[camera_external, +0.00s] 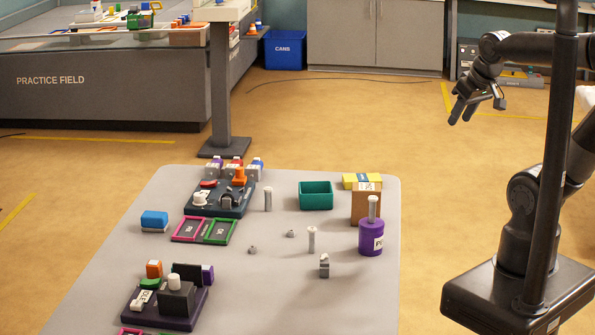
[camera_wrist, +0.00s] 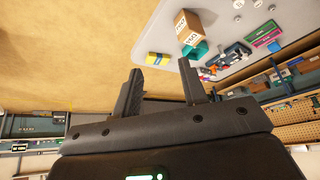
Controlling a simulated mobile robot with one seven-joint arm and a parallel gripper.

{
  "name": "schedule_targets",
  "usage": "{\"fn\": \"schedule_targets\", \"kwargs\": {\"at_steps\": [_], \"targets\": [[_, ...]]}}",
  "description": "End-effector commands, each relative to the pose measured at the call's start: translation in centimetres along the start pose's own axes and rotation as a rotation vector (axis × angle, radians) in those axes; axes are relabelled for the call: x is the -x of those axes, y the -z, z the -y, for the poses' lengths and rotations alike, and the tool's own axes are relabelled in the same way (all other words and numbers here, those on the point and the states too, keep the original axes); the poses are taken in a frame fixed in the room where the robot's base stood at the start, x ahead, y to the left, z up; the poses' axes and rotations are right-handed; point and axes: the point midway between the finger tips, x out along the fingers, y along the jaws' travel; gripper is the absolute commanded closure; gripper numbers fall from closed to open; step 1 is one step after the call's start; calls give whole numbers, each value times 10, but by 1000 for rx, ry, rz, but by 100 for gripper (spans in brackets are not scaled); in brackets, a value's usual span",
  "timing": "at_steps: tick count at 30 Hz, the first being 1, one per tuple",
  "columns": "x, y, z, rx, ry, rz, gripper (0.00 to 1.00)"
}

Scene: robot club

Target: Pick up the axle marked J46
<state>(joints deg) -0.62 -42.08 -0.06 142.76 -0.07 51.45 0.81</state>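Several grey upright pins that look like axles stand on the grey table. One (camera_external: 268,200) is left of the green bin, and another (camera_external: 311,240) is near the table's middle. A third grey pin (camera_external: 373,209) stands on top of a purple cylinder (camera_external: 371,240) at the right. No J46 marking can be read, so I cannot tell which is J46. My gripper (camera_external: 463,115) is raised over the floor, right of the table and apart from everything on it. In the wrist view its two fingers (camera_wrist: 163,77) are spread with nothing between them.
The table (camera_external: 222,300) also holds a green bin (camera_external: 316,196), a cardboard box (camera_external: 362,207), a yellow block (camera_external: 360,180), a blue block (camera_external: 154,220), two dark fixture trays at the left and small grey parts near the middle. Floor lies between table and base.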

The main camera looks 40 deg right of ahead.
Motion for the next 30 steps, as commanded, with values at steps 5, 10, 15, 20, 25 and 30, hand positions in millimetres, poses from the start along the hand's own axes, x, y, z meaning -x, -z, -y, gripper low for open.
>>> {"fn": "schedule_targets", "kwargs": {"at_steps": [5, 10, 15, 20, 25, 30], "targets": [[-16, 25, 18, -21, 25, 50, 61], [-42, 56, 48, -57, 45, 114, 61], [-74, 80, 86, -90, 49, 175, 61], [-109, 95, 129, -117, 41, 231, 61], [-150, 100, 179, -140, 19, 283, 61], [-194, 94, 232, -159, -12, 327, 61]]}}
